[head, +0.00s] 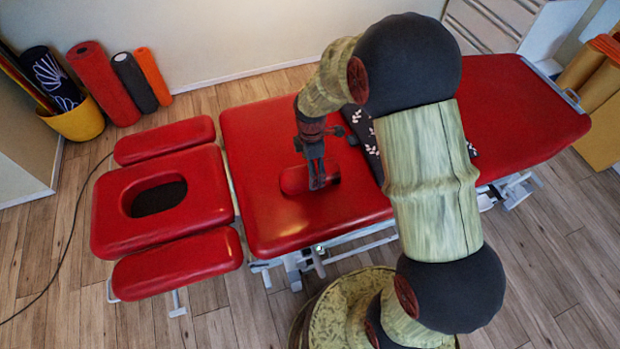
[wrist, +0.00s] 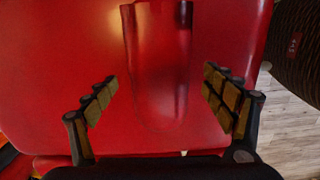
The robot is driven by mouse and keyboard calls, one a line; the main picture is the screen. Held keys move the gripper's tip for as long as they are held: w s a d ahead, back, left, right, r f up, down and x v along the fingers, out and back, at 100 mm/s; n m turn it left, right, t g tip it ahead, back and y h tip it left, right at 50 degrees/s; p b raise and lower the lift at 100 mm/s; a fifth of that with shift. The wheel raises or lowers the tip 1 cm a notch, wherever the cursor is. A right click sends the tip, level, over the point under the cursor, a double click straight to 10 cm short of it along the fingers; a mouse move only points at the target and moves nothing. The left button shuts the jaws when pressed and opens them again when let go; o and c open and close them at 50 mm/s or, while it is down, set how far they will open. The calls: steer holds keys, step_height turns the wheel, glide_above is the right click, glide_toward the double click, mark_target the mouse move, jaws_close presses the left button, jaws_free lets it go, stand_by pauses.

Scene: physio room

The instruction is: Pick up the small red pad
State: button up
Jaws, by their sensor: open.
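The small red pad (head: 292,181) lies on the red top of the treatment table (head: 262,130). My gripper (head: 317,184) is right over the pad and hides part of it in the head view. In the wrist view the pad (wrist: 156,55) is a long, round-ended shape running between the two fingers of my open gripper (wrist: 160,88). The fingers stand apart on either side of it, with a gap at each side. A darker strip runs along the pad's right part. I cannot tell how far the fingertips are above the table.
A dark patterned roll (head: 363,140) lies across the table to the right of the pad, partly behind my arm. A headrest section with an oval hole (head: 105,215) is at the left. Foam rollers (head: 100,82) and a yellow bin (head: 82,122) stand by the wall.

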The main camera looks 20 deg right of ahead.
step_height(320, 180, down, 3)
steer(key=shift+a+f+b, duration=0.1)
steer(key=shift+f+b, duration=0.05)
steer(key=shift+b, duration=0.4)
steer(key=c, duration=0.3)
steer(key=c, duration=1.1)
